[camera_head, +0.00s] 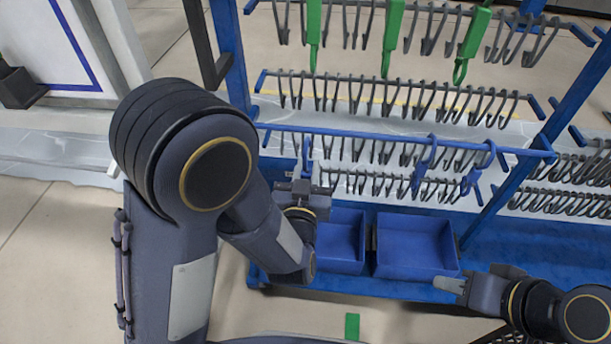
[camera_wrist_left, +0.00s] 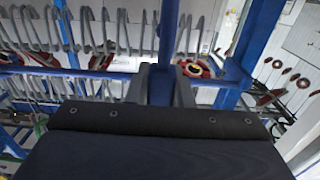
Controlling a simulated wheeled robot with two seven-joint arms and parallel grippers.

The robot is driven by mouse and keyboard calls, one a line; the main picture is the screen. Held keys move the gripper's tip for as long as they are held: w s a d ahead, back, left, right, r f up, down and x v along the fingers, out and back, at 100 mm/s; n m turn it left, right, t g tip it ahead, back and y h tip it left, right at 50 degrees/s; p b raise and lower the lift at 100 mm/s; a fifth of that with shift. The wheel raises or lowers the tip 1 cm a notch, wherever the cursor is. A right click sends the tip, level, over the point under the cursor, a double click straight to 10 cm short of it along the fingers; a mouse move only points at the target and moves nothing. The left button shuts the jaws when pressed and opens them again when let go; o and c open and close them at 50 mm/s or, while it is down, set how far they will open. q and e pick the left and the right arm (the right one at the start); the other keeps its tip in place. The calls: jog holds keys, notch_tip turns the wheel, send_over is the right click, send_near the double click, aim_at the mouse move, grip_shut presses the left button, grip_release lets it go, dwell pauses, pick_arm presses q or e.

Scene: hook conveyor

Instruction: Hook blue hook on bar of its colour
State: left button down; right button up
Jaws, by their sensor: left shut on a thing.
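My left gripper (camera_head: 303,190) is shut on a blue hook (camera_head: 307,155), held upright in front of the rack near the left end of the blue bar (camera_head: 390,138). In the left wrist view, the blue hook (camera_wrist_left: 168,35) rises from between the left gripper's fingers (camera_wrist_left: 162,85). Whether the hook's upper end touches the bar cannot be told. Two other blue hooks (camera_head: 425,165) (camera_head: 478,170) hang at the right part of the blue bar. My right gripper (camera_head: 455,285) is low at the right, beside a blue bin; its opening is unclear.
Green hooks (camera_head: 392,35) hang from the top bar. Many grey hooks (camera_head: 400,100) line the bars. Two blue bins (camera_head: 340,250) (camera_head: 415,262) sit on the rack's base. A blue post (camera_head: 233,55) stands at the left.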

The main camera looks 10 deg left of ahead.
pick_arm(q)
jog(key=w+f+b, duration=0.2)
jog(key=w+f, duration=0.1)
jog(key=w, duration=0.6)
jog(key=shift+f, duration=0.2)
dwell(0.6)
jog(key=shift+w, duration=0.1)
dwell(0.4)
jog(key=c, duration=1.2)
grip_release()
